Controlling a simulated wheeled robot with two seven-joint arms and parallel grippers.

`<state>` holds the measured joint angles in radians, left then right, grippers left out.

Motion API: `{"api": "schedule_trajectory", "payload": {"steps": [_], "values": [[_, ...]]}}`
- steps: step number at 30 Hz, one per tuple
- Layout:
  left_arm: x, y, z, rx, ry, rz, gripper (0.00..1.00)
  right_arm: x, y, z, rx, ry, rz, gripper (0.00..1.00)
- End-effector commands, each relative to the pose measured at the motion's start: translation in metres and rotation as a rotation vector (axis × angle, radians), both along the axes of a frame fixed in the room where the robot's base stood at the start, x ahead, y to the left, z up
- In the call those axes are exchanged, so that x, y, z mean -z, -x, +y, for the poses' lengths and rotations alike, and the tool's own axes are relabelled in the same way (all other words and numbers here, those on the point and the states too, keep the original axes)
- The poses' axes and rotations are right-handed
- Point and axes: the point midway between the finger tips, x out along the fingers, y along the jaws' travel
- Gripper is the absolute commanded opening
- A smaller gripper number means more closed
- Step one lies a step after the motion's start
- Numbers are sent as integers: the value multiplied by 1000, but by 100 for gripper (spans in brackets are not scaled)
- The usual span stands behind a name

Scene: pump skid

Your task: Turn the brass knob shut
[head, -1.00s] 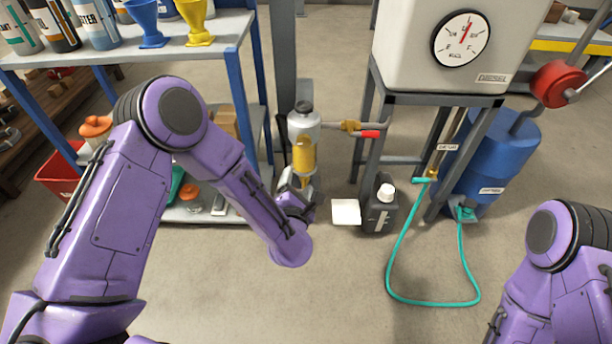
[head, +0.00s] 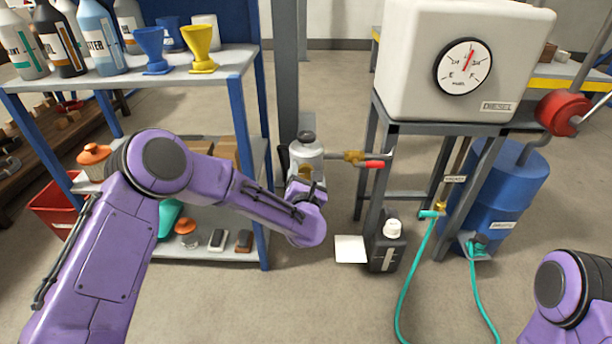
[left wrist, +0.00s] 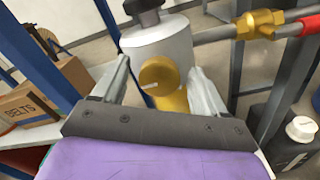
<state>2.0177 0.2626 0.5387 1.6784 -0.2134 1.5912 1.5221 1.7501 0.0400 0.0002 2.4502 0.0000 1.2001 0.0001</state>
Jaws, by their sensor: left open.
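The brass knob (left wrist: 158,73) is a round disc with a slot-like mark, on the front of a grey cylindrical filter head in the left wrist view. The filter head (head: 306,158) also shows in the head view, where my gripper hides the knob. A yellow bowl (left wrist: 174,101) hangs below the knob. My left gripper (head: 305,188) is open and empty in front of the filter. In the left wrist view its two fingers stand to the left and right of the knob, apart from it. My right gripper is out of view; only part of that arm shows.
A pipe with a brass valve (head: 352,157) and red handle (head: 372,164) runs right from the filter. A blue-post shelf (head: 254,95) stands close on the left.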

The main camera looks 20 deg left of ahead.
Motion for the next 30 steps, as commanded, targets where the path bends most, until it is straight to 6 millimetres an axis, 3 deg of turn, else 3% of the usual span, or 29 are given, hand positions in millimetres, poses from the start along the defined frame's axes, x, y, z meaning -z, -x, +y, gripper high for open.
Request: {"api": "schedule_trajectory", "payload": {"steps": [2, 3, 8, 20, 30], "values": [[0, 0, 0, 0, 0, 0, 73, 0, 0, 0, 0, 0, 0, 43], [0, 0, 0, 0, 0, 0, 66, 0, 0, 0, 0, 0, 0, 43], [0, 0, 0, 0, -1, 1, 16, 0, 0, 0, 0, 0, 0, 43], [0, 1, 0, 0, -59, 18, 17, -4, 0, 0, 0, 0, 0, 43], [0, 1, -2, 2, -307, 91, 17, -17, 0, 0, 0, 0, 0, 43]]}}
